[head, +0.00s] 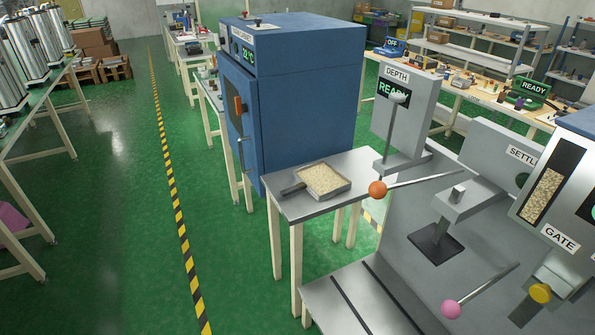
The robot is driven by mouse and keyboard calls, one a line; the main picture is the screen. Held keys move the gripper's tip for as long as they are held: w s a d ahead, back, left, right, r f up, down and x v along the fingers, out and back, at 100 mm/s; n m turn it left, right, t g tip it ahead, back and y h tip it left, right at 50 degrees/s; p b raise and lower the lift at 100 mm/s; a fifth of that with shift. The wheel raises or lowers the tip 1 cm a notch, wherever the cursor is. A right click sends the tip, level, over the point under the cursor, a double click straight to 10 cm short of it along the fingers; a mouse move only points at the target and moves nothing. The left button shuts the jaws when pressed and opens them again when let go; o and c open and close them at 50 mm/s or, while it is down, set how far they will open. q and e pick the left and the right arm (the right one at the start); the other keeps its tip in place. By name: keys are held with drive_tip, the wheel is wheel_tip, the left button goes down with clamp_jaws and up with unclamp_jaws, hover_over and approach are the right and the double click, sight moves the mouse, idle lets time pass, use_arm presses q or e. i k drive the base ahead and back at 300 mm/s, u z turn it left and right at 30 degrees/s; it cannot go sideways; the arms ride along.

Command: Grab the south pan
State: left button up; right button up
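One shallow square metal pan (323,181) holds pale grains and sits on a small grey-topped table (310,206). Its short dark handle (293,188) points left, toward the table's left edge. No label on the pan is readable, so I cannot tell whether it is the south pan. Neither of my grippers is in view, and nothing is touching the pan.
A blue oven-like cabinet (305,105) stands behind the small table. Close on the right is a grey machine with a DEPTH panel (405,120), an orange-knobbed lever (377,189) and a pink-knobbed lever (450,308). Green floor (105,190) is open at left.

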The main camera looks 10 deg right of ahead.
sight(322, 181)
drive_tip(key=z, duration=0.35)
drive_tip(key=i, duration=0.95)
drive_tip(key=z, duration=0.65)
